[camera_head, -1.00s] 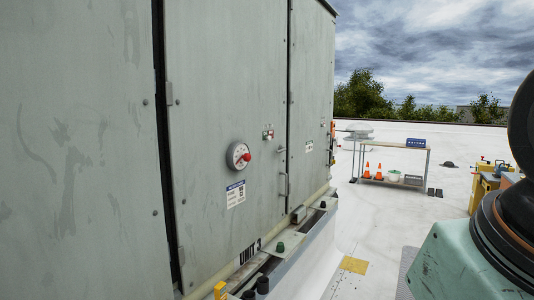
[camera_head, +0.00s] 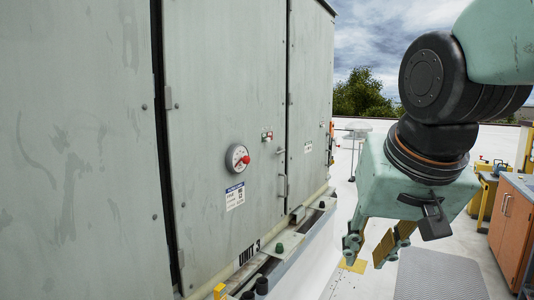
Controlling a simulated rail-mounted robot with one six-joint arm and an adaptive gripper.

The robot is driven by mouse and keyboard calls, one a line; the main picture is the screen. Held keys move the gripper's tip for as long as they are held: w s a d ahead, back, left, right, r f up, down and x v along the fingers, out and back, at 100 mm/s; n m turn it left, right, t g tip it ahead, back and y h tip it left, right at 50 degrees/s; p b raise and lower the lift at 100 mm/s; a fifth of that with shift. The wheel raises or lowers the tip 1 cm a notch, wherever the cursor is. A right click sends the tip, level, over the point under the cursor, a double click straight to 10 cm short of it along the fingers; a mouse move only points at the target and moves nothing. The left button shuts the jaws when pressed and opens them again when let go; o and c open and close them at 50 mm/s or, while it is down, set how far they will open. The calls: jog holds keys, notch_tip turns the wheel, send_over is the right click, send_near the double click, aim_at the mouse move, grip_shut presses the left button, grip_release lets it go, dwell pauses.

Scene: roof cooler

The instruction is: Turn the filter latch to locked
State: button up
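A round white dial with a red knob (camera_head: 238,157) is on the grey-green cabinet door, above a blue-and-white label (camera_head: 235,195). A small red-and-white fitting (camera_head: 267,136) is up and right of it. I cannot tell from this view which fitting is the filter latch, or read its setting. My gripper (camera_head: 366,258) hangs at the right of the cabinet, fingers pointing down. Its fingers are apart with nothing seen between them. It is clear of the dial and the door.
The cabinet (camera_head: 80,150) fills the left side, with door handles (camera_head: 283,186) and a ledge (camera_head: 287,242) with fittings along its foot. A grey mat (camera_head: 440,275) lies below my arm. A wooden cabinet (camera_head: 511,225) stands at the far right. White roof is open beyond the cabinet.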

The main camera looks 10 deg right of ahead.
jog(key=w+d+r+m+t+p, duration=0.1)
jog(key=w+r+m+t+p, duration=0.3)
jog(key=w, duration=1.8)
jog(key=w+d+r+m+t+p, duration=0.1)
jog(key=w+r+m, duration=0.3)
jog(key=w, duration=1.9)
jog(key=m+t+y+p, duration=0.3)
jog(key=m+t+p, duration=0.1)
jog(key=t+p, duration=0.1)
send_near(280, 153)
jog(key=shift+v, duration=2.65)
jog(key=shift+a+f, duration=0.1)
jog(key=shift+a, duration=0.05)
jog(key=shift+w, duration=0.1)
jog(key=shift+x, duration=6.75)
